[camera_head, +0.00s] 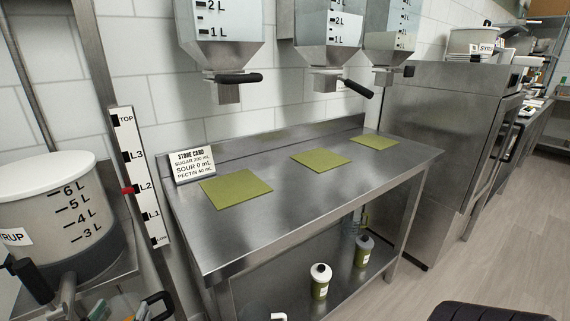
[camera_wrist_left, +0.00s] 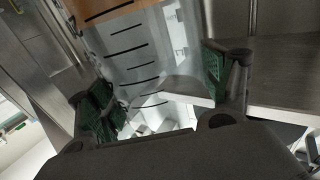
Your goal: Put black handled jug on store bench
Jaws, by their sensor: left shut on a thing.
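In the left wrist view a clear jug (camera_wrist_left: 128,42) with black measuring lines and an orange-brown band stands between the green-padded fingers of my left gripper (camera_wrist_left: 160,82). The gripper is shut on it. The jug's handle is hidden, so its colour cannot be told. In the head view I cannot make out my left gripper or this jug clearly. The steel bench (camera_head: 225,235) with the store card (camera_head: 192,164) fills the middle. Three flat green mats lie in a row on its top: near left (camera_head: 235,188), middle (camera_head: 320,161) and far right (camera_head: 378,142). My right gripper is not in view.
Clear dispensers with black levers (camera_head: 238,78) hang above the bench. A syrup pot (camera_head: 55,190) and a level strip (camera_head: 138,175) stand at left. The bench top's front part is clear. A steel cabinet (camera_head: 440,110) is at right.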

